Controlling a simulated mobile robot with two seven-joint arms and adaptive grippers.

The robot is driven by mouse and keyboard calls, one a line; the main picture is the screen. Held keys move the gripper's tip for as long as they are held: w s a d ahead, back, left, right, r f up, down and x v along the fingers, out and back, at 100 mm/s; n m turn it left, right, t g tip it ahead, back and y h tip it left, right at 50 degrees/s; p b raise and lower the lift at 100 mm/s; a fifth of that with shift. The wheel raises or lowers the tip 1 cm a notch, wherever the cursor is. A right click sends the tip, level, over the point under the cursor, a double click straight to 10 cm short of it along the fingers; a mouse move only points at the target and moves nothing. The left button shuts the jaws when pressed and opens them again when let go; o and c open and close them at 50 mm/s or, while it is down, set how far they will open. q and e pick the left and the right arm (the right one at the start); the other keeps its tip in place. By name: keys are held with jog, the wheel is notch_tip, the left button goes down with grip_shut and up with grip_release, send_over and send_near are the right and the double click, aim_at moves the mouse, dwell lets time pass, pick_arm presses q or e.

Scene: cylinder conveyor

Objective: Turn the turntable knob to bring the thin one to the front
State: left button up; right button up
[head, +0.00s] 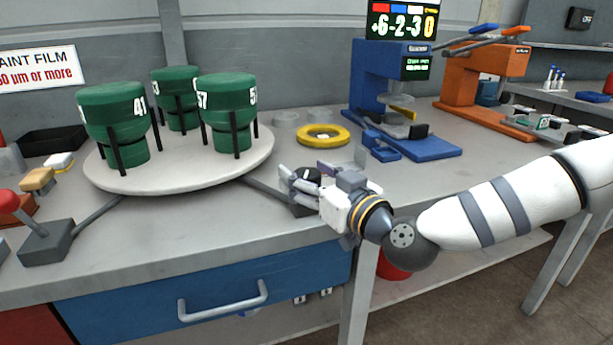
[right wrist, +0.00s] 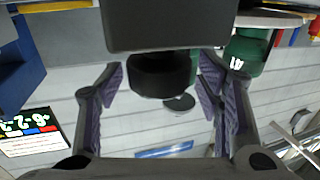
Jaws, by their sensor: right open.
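The round pale turntable (head: 185,183) carries three green cylinders on black posts. The cylinder marked 41 (head: 115,115) stands at left, one marked 57 (head: 228,98) at right, and a third (head: 176,88), its number partly hidden, behind. The black knob (right wrist: 160,75) sits on a dark box (right wrist: 170,25) in the right wrist view. The box also shows at the bench's front edge in the head view (head: 302,208). My right gripper (head: 300,180) is open, its fingers on either side of the knob; I cannot tell whether they touch it. My left gripper is out of view.
A grey box with a red-topped lever (head: 10,201) stands at front left. A yellow ring (head: 322,135), a blue stand (head: 400,90) and an orange stand (head: 480,85) are to the right. A partly cut-off paint film sign (head: 38,68) is at left.

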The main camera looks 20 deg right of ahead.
jog(key=shift+w, duration=0.25)
jog(key=c, duration=1.1)
jog(key=shift+a+r+m+t+h+p, duration=0.1)
jog(key=shift+r+m+t+h+p, duration=0.1)
jog(key=shift+m+h+p, duration=0.5)
jog(key=shift+a+r+m+t+h+p, duration=0.15)
jog(key=shift+m+h+p, duration=0.25)
jog(key=shift+h, duration=0.6)
jog(key=m+h+p, duration=0.1)
jog(key=h, duration=0.2)
jog(key=shift+d+m, duration=0.15)
jog(key=shift+m, duration=0.25)
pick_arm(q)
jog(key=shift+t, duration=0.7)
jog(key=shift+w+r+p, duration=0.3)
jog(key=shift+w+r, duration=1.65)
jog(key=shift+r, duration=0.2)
pick_arm(e)
jog(key=shift+f+m+h, duration=0.2)
jog(key=shift+m+h, duration=0.5)
jog(key=shift+h, duration=0.4)
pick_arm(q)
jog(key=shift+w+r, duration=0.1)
pick_arm(e)
jog(key=shift+d+f+m+h, duration=0.1)
jog(key=shift+m+h, duration=0.2)
jog(key=o, duration=1.1)
